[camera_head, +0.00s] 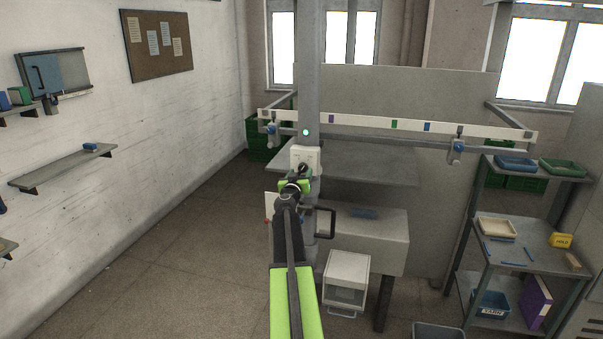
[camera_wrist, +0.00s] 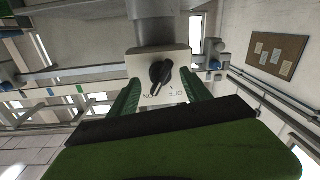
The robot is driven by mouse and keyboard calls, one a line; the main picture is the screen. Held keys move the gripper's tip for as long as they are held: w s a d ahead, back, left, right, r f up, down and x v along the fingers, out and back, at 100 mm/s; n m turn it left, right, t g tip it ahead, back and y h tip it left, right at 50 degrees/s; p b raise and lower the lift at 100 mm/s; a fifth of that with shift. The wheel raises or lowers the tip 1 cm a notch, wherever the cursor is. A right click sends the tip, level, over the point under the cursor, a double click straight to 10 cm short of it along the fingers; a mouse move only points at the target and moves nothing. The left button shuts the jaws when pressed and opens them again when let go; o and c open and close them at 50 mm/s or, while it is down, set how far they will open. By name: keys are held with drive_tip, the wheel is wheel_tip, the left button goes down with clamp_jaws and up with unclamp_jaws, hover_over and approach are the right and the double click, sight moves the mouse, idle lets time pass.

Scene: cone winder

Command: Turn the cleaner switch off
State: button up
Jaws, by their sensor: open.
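The cleaner switch is a white box (camera_head: 306,155) on a grey upright post, with a black rotary knob. In the wrist view the box (camera_wrist: 179,60) is close ahead and its knob (camera_wrist: 160,74) is in plain sight. ON and OFF are printed on the box face; the knob's narrow end points down and slightly left, towards ON. My gripper (camera_head: 294,184) is in front of the box, just below the knob in the head view. In the wrist view my gripper (camera_wrist: 160,96) is open, with green fingers either side of the knob. I cannot tell whether they touch it.
A horizontal rail (camera_head: 360,139) with coloured marks crosses behind the post. A grey machine body (camera_head: 385,235) with a black handle (camera_head: 326,222) is right of my arm. A shelf rack (camera_head: 510,255) with trays stands at right. Open floor (camera_head: 150,270) lies left.

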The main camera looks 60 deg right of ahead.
drive_tip(key=shift+x, duration=1.25)
drive_tip(key=shift+c, duration=0.3)
